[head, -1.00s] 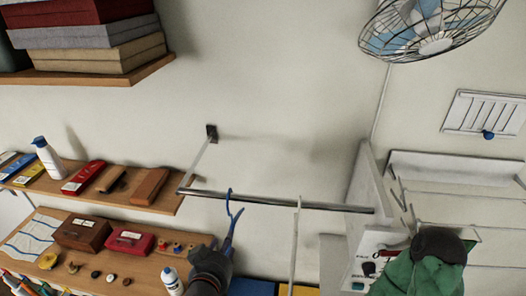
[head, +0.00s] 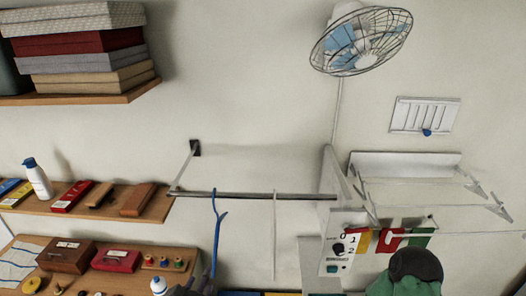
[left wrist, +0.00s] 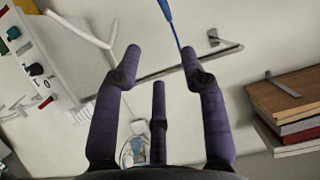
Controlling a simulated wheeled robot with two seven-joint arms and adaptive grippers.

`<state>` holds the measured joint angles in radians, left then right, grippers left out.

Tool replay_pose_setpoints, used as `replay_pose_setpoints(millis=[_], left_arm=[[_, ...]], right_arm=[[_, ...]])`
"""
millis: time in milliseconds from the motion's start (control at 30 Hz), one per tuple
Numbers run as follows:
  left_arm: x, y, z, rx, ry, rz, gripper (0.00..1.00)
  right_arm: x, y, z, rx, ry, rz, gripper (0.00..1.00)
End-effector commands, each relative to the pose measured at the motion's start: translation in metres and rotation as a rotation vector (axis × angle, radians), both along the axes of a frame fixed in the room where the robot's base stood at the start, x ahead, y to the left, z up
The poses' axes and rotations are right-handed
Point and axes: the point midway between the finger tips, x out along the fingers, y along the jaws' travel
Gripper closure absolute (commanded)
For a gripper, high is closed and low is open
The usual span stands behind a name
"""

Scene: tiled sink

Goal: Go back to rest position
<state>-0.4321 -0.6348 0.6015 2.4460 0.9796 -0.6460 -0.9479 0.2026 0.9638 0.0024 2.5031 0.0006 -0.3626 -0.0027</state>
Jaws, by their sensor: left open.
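My left gripper (head: 185,288) shows only partly at the bottom edge of the head view. In the left wrist view its fingers (left wrist: 160,68) are spread apart with nothing between them. A blue hanger (head: 217,238) hangs from the metal rail (head: 255,195), above and to the right of the gripper. The hanger also shows in the left wrist view (left wrist: 167,14), beyond the fingertips. A white hanger (head: 274,235) hangs on the rail to its right. I do not see my right gripper clearly.
Wooden shelves with boxes and bottles (head: 38,178) are at left. A fan (head: 361,42) is on the wall, upper right. A white control panel (head: 338,248) stands right of the rail. A dark rounded shape with green cloth (head: 425,287) is low at right; I cannot tell what it is.

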Motion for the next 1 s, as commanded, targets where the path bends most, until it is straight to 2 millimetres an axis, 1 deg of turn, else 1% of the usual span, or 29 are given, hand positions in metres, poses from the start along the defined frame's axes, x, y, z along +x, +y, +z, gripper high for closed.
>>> replay_pose_setpoints(millis=[33,100,267,367,467,633,767,800,867,900,967,1000], left_arm=[[0.0,0.0,-0.001,0.0,0.001,0.0,0.58],[0.002,-0.001,-0.011,0.002,0.013,-0.002,0.58],[0.006,-0.002,-0.027,0.004,0.034,-0.006,0.58],[0.009,-0.003,-0.041,0.004,0.052,-0.01,0.58],[0.012,-0.004,-0.058,0.003,0.074,-0.014,0.58],[0.018,-0.006,-0.095,0.003,0.123,-0.024,0.58],[0.023,-0.008,-0.139,-0.002,0.183,-0.034,0.58],[0.025,-0.009,-0.158,-0.006,0.209,-0.038,0.58],[0.027,-0.01,-0.186,-0.012,0.248,-0.044,0.58],[0.028,-0.011,-0.206,-0.016,0.275,-0.047,0.58],[0.028,-0.012,-0.235,-0.025,0.318,-0.054,0.58],[0.028,-0.012,-0.254,-0.033,0.346,-0.057,0.58]], right_arm=[[0.0,0.0,0.0,0.0,0.001,0.0,0.57],[0.0,0.0,-0.006,0.0,0.0,0.0,0.57],[0.0,0.0,-0.015,0.0,0.0,0.0,0.57],[0.0,0.0,-0.021,0.0,-0.001,0.0,0.57],[0.0,0.0,-0.03,0.0,0.0,0.0,0.57],[0.0,0.0,-0.047,0.0,0.001,0.0,0.57],[0.0,0.0,-0.067,0.0,0.0,0.0,0.57],[0.0,0.0,-0.076,0.0,0.0,0.0,0.57],[0.0,0.0,-0.088,0.0,0.0,0.0,0.57],[0.0,0.0,-0.096,0.0,0.0,0.0,0.57],[0.0,0.0,-0.108,0.0,0.0,0.0,0.57],[0.0,0.0,-0.116,0.0,0.0,0.0,0.57]])
